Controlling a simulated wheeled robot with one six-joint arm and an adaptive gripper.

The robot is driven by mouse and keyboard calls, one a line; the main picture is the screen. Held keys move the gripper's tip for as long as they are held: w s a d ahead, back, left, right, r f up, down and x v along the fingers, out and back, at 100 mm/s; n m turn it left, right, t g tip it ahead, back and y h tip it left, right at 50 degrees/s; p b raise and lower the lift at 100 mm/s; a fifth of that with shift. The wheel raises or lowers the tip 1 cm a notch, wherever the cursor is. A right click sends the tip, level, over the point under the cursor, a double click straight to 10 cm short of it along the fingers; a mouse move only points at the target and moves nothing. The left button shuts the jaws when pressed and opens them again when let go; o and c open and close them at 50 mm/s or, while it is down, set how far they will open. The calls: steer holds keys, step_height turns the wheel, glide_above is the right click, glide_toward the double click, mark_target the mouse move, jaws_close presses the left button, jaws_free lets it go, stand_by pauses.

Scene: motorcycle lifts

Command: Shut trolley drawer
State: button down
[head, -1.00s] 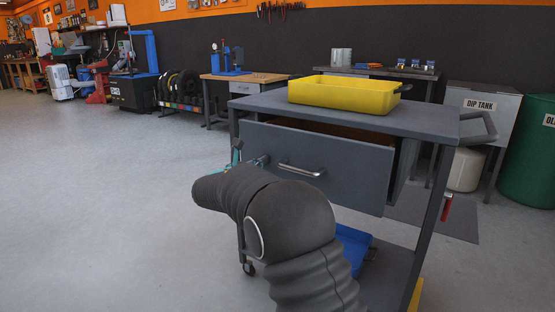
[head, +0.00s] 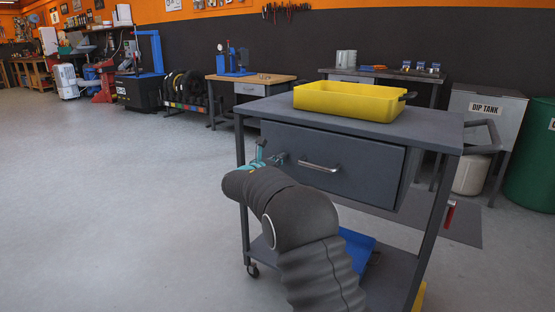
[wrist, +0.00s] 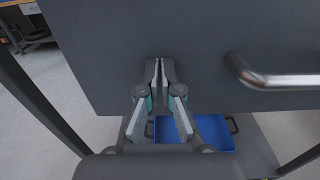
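The grey trolley (head: 440,134) stands in front of me in the head view. Its drawer front (head: 360,180) sits close under the trolley top, with no drawer interior showing; a narrow strip of side shows at its right edge. The bar handle (head: 320,167) is on the front and also shows at right in the wrist view (wrist: 275,80). My gripper (wrist: 158,64) is shut and empty, its fingertips at the drawer front left of the handle, apart from the handle. In the head view my gripper (head: 268,158) is partly hidden by my arm.
A yellow tray (head: 345,100) stands on the trolley top. A blue tray (wrist: 205,132) lies on the lower shelf. Trolley legs stand at both sides of the drawer. The floor (head: 120,200) to the left is clear. Benches and a dip tank (head: 487,108) stand behind.

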steer(key=shift+d+r, duration=0.15)
steer(key=shift+d, duration=0.1)
